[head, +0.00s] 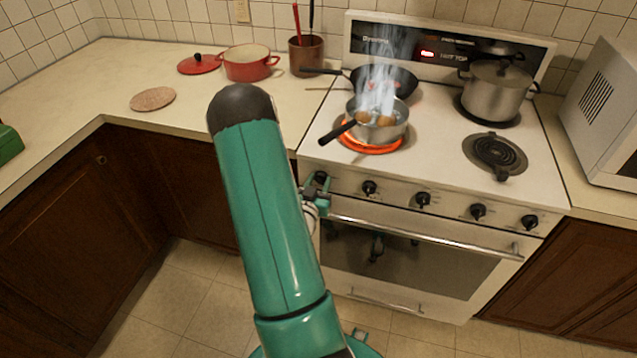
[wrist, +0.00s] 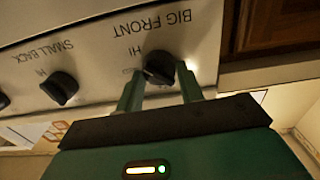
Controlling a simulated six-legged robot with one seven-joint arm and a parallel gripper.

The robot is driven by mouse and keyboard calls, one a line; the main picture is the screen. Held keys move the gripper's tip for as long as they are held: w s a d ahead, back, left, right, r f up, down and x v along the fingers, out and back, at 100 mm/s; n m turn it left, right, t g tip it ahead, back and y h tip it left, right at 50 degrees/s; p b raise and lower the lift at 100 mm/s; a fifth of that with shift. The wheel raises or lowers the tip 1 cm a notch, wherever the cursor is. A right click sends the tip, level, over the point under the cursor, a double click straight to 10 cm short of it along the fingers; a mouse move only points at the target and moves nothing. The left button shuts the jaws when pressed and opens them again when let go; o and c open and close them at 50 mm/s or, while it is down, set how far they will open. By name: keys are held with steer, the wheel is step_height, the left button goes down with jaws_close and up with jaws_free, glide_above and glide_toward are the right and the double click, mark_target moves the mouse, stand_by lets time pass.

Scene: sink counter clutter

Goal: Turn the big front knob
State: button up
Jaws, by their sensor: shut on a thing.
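The big front knob (wrist: 160,68) is a black dial under the upside-down label "BIG FRONT" in the wrist view. My gripper (wrist: 160,80) is at it, with one green finger on each side, shut on the knob. In the head view my gripper (head: 318,190) is at the left end of the stove's front panel, largely hidden by my arm. The stove (head: 440,145) has a glowing red front-left burner (head: 370,148). A steaming saucepan (head: 385,130) with brown round things in it stands on that burner.
The small back knob (wrist: 60,87) is beside the held knob, and more knobs (head: 423,200) line the panel. The oven handle (head: 430,238) runs below. A dark pan (head: 395,80) and a lidded pot (head: 497,90) stand on the stove. The saucepan's black handle (head: 338,133) points left.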

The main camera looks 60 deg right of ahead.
steer(key=n, duration=0.5)
steer(key=shift+w, duration=0.15)
steer(key=shift+n, duration=2.2)
steer(key=o, duration=1)
steer(key=shift+d, duration=0.1)
steer(key=shift+r, duration=0.1)
